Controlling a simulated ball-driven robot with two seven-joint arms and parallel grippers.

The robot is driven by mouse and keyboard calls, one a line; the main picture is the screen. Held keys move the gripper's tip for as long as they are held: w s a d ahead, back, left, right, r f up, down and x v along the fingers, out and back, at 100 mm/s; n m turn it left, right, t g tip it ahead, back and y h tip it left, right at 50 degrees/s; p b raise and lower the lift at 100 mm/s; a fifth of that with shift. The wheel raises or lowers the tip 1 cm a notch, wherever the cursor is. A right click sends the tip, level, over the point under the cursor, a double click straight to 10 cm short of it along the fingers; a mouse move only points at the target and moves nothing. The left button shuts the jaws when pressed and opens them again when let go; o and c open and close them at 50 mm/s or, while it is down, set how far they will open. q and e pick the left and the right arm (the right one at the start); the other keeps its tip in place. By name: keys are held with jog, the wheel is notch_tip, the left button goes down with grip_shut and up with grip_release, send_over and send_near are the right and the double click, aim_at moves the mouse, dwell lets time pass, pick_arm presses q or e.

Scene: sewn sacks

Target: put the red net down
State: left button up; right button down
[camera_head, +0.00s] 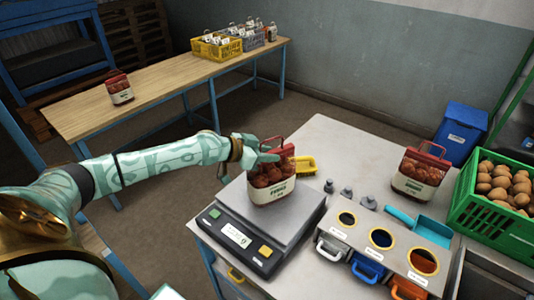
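A red net (271,184) with a white label band and a red top with a loop handle is upright over the plate of the scale (300,225). Its base appears to rest on the plate. My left gripper (266,156) reaches in from the left at the net's top, beside the handle. The fingers overlap the red top, and whether they grip it is unclear. A second, similar red net (420,172) stands on the right of the grey table (340,140). A third (119,88) stands on the wooden table (160,85). My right gripper is not in view.
A small yellow tray (305,166) and several grey weights (347,193) are close right of the scale. A bin block (380,240) with coloured handles, a blue scoop (420,227) and a green crate (495,228) of brown round produce fill the right. Crates (217,48) stand far back.

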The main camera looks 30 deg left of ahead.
pick_arm(q)
jog(key=shift+o, duration=0.6)
jog(key=shift+r, duration=0.1)
jog(key=b+v, duration=0.2)
jog(key=v, duration=1)
